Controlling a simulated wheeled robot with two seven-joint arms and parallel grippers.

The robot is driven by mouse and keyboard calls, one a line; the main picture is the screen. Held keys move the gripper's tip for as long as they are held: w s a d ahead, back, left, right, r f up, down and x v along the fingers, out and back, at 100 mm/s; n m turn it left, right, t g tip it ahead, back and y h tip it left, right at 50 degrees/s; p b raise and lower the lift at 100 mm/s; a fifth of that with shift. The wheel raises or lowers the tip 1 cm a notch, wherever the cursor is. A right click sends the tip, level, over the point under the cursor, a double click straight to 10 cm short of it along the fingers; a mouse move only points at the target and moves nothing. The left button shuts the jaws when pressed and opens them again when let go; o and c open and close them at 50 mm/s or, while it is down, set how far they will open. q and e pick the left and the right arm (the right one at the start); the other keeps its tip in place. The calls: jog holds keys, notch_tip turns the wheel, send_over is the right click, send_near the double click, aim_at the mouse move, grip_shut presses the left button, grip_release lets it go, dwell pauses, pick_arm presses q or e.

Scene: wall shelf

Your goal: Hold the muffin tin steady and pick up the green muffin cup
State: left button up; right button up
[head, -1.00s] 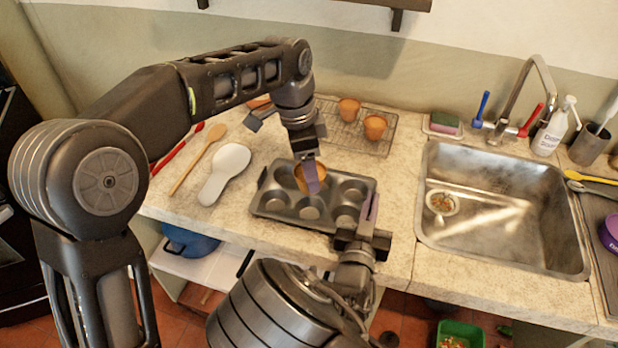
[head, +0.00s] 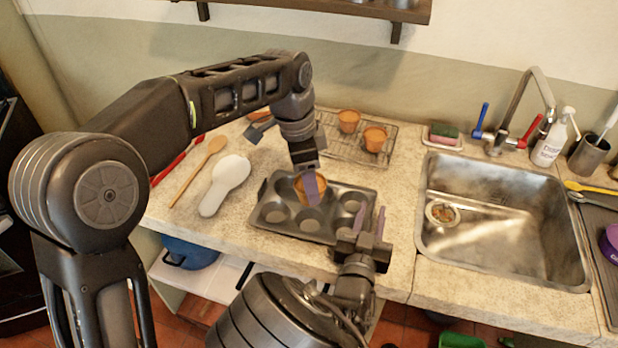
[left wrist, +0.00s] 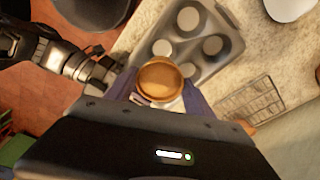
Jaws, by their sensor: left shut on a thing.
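The dark muffin tin (head: 272,218) lies on the counter; one cup is at its back, and the other wells I see look empty. My left gripper (head: 311,187) reaches down from above and is shut on that muffin cup (head: 323,189). The cup looks orange-brown, not green. In the left wrist view the cup (left wrist: 160,80) sits upright between both purple fingers; I cannot tell whether it touches its well. My right gripper (head: 370,218) is at the tin's front right corner, its fingers apart. Whether they touch the rim is unclear.
Two orange cups (head: 375,138) stand on a wire rack (head: 340,150) behind the tin. A white spoon rest (head: 225,184) and a wooden spoon (head: 195,175) lie to the left. The sink (head: 500,225) is to the right. Bare counter lies between the tin and the sink.

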jog(key=s, duration=0.2)
jog(key=s+a, duration=0.1)
jog(key=s, duration=0.4)
jog(key=shift+s+a, duration=0.2)
jog(key=shift+a, duration=0.05)
dwell(0.4)
